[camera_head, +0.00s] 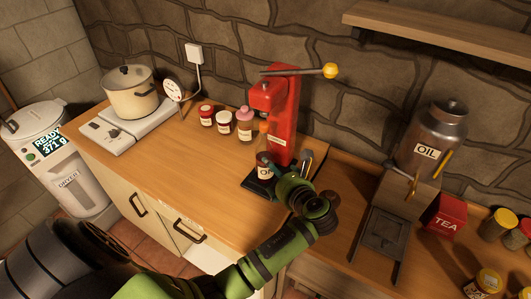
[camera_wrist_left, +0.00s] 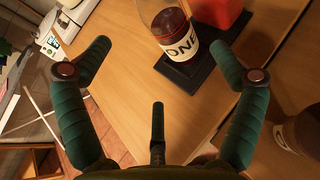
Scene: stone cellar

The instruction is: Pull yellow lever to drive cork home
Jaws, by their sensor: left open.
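The red corking press (camera_head: 285,110) stands upright at the back of the wooden counter. Its lever (camera_head: 298,72) sticks out to the right at the top, roughly level, with a yellow knob (camera_head: 330,71) at its end. A labelled bottle (camera_head: 263,170) stands on the press's dark base; it also shows in the left wrist view (camera_wrist_left: 172,28). The cork cannot be made out. My left gripper (camera_head: 286,165) is open and empty, low in front of the press, well below the knob. In the left wrist view its fingers (camera_wrist_left: 160,52) are spread, with the bottle beyond them. My right gripper is not in view.
Jars (camera_head: 223,122) and a pink-capped bottle (camera_head: 245,122) stand left of the press. A pot (camera_head: 131,94) sits on a hotplate further left. An oil can (camera_head: 432,135) and red tea box (camera_head: 447,215) are on the right. A shelf (camera_head: 440,35) overhangs the upper right.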

